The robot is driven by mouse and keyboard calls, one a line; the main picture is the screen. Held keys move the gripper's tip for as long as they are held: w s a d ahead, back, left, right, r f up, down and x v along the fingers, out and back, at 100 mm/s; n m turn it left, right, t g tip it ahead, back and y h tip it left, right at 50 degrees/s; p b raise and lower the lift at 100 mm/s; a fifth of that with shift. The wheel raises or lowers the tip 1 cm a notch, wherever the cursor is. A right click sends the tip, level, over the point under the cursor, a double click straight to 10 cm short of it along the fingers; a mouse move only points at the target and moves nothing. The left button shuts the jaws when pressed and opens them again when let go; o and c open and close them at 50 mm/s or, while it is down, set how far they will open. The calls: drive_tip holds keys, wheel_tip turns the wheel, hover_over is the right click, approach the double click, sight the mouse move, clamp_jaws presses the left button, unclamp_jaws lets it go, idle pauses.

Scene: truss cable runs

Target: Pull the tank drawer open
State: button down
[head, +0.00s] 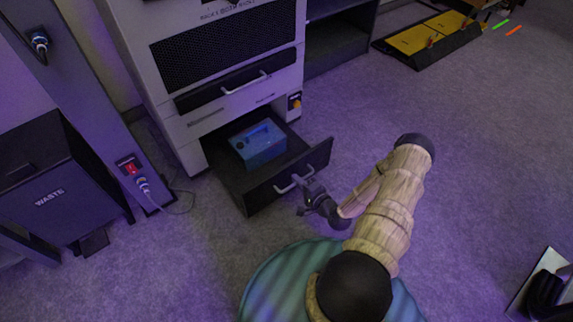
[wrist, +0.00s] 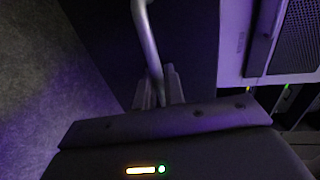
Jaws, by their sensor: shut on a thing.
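The tank drawer (head: 260,190) is at the bottom of the pale cabinet and stands pulled well out. A blue box-like tank (head: 258,144) sits inside it toward the back. The drawer's bar handle (head: 295,180) is on its dark front panel. My gripper (head: 305,190) is at the handle, shut on it. In the wrist view the metal handle (wrist: 147,40) runs down between the two fingers of my gripper (wrist: 158,88). The fingertips are small and partly dark in both views.
The pale cabinet (head: 225,60) has an upper handle (head: 245,83) above the drawer. A dark waste bin (head: 60,185) and a post with a cable stand at left. A yellow and black platform (head: 430,38) lies at the back right. Open carpet (head: 480,150) lies to the right.

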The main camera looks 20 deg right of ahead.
drive_tip(key=shift+f+v, duration=0.2)
drive_tip(key=shift+v, duration=0.7)
drive_tip(key=shift+f+v, duration=0.15)
drive_tip(key=shift+v, duration=0.75)
drive_tip(key=c, duration=1.6)
unclamp_jaws()
drive_tip(key=shift+c, duration=0.2)
drive_tip(key=shift+p, duration=0.3)
drive_tip(key=p+v, duration=0.5)
drive_tip(key=v, duration=1.2)
drive_tip(key=shift+s+d+p, duration=0.15)
drive_tip(key=shift+s+p, duration=0.1)
drive_tip(key=shift+p, duration=0.05)
